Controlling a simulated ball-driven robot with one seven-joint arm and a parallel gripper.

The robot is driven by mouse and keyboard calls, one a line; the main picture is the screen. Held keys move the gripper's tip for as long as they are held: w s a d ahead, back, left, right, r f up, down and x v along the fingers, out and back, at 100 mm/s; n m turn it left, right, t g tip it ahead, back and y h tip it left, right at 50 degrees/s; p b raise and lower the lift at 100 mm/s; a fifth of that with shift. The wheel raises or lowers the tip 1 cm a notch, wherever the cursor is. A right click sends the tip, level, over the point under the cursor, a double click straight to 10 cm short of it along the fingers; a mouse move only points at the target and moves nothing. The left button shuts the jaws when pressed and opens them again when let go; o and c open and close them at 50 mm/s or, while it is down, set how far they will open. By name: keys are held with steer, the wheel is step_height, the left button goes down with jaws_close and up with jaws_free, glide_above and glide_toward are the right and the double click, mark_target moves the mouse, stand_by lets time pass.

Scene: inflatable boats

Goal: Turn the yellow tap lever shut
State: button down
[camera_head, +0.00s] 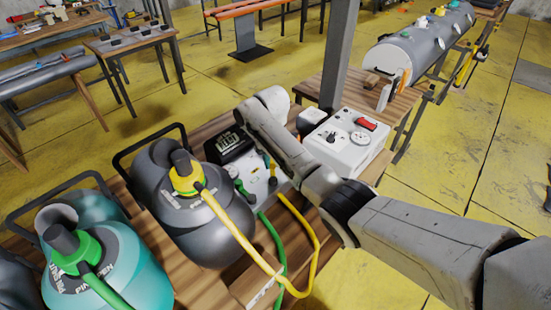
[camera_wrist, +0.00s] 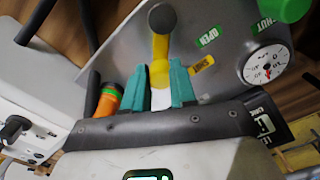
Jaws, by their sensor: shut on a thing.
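A green OPEN label (camera_wrist: 208,36) and a small yellow label (camera_wrist: 201,65) sit to the right of the lever on the grey panel. A green SHUT label (camera_wrist: 262,25) is farther right, beside a green knob (camera_wrist: 292,8). In the head view my gripper and the lever cannot be made out behind my arm.
A round gauge (camera_wrist: 265,66) is right of the lever. An orange and green fitting (camera_wrist: 108,98) is close left of my fingers. In the head view, a white box (camera_head: 350,150), a grey cylinder with a yellow hose (camera_head: 225,215) and a teal cylinder (camera_head: 130,270) crowd the wooden bench.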

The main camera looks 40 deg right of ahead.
steer(key=n, duration=0.1)
steer(key=a+n+p, duration=0.1)
steer(key=n, duration=0.1)
steer(key=w+n, duration=0.1)
steer(key=shift+a+r+n, duration=0.15)
steer(key=shift+a+n, duration=0.15)
steer(key=shift+a, duration=0.1)
steer(key=shift+w+a+n+p, duration=0.1)
steer(key=shift+a+n+p, duration=0.35)
steer(key=shift+n, duration=0.55)
steer(key=shift+w+a+n+p, duration=0.1)
steer(key=shift+a+n+p, duration=0.3)
steer(key=shift+n, duration=0.6)
steer(key=c, duration=0.9)
jaws_free()
steer(key=shift+a, duration=0.1)
step_height(320, 180, up, 11)
steer(key=shift+f+b, duration=0.2)
steer(key=shift+b, duration=0.45)
steer(key=shift+s+f, duration=0.1)
